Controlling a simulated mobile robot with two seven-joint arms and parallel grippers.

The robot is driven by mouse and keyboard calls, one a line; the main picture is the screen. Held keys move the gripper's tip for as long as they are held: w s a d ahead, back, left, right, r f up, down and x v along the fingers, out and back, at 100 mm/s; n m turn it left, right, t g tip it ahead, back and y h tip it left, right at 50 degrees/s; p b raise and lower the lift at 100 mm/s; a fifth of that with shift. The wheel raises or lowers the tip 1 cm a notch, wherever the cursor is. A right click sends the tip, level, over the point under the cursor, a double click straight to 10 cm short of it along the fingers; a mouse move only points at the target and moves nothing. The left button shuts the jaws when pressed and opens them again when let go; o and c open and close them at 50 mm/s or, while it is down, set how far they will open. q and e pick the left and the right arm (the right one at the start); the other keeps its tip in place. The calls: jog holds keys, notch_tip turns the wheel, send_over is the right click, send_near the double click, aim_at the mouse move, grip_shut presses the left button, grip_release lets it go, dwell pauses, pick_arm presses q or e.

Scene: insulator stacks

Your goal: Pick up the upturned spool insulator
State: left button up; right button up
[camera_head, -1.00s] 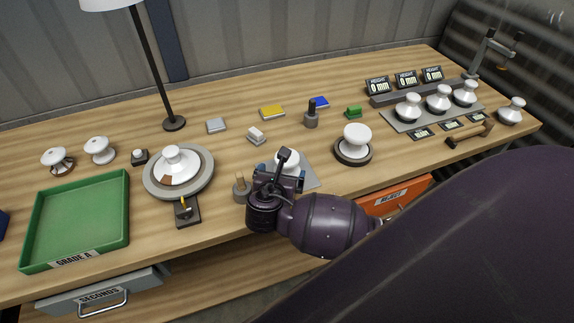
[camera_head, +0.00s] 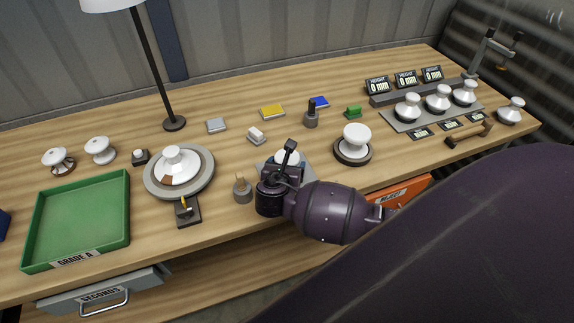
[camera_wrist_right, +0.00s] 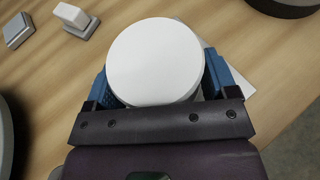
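A white spool insulator (camera_head: 288,156) stands at the grey pad in front of my right gripper (camera_head: 282,172), which partly hides it. In the right wrist view its flat, round white face (camera_wrist_right: 155,60) fills the middle. The blue fingers of my right gripper (camera_wrist_right: 160,80) are wide apart, one on each side of it. I see no clear grip; whether the fingers touch it is hard to tell. Its lower part is hidden. My left gripper is not in view.
Another white insulator (camera_head: 356,136) stands on a dark round base to the right. A wooden-handled pot (camera_head: 242,190) is close on the left, near a round turntable (camera_head: 205,184). A green tray (camera_head: 122,232) lies at left. An orange reject bin (camera_head: 405,190) is at the front edge.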

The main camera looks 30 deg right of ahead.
jog(key=c, duration=0.5)
